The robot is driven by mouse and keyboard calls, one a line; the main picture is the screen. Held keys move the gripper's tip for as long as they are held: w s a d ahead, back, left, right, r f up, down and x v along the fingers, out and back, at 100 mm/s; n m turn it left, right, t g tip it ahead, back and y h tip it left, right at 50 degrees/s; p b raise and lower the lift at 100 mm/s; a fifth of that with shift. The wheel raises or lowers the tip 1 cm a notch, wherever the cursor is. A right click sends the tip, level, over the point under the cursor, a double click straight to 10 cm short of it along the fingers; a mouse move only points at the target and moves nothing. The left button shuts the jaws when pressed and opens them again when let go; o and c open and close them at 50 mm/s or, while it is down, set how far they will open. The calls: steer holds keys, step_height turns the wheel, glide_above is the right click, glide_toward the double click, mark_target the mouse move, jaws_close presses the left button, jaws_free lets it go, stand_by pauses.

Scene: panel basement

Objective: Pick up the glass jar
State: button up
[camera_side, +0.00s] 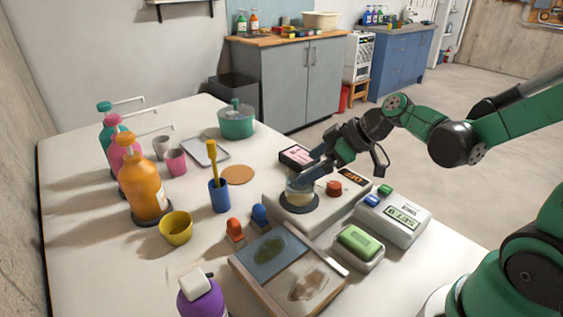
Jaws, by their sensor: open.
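The glass jar (298,190) is a small clear jar with pale yellowish contents. It stands on a dark round pad on a light panel box (325,207), near the middle of the table. My gripper (303,180) reaches in from the upper right, and its fingers are at the jar's top. The fingers hide part of the jar's upper edge. I cannot tell from this view whether they touch the glass.
A red button (334,188) sits right of the jar. A box reading SET9 (398,218), a green soap bar (358,241) and a framed tray (240,268) stand nearby. A blue cup with a yellow brush (219,194) and pump bottles (141,178) are left.

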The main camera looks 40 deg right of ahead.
mark_target(294, 173)
steer(key=shift+x, duration=2.65)
steer(key=c, duration=1.4)
steer(key=shift+o, duration=0.2)
steer(key=shift+r, duration=0.2)
step_height(294, 173, up, 20)
steer(key=shift+f, duration=0.2)
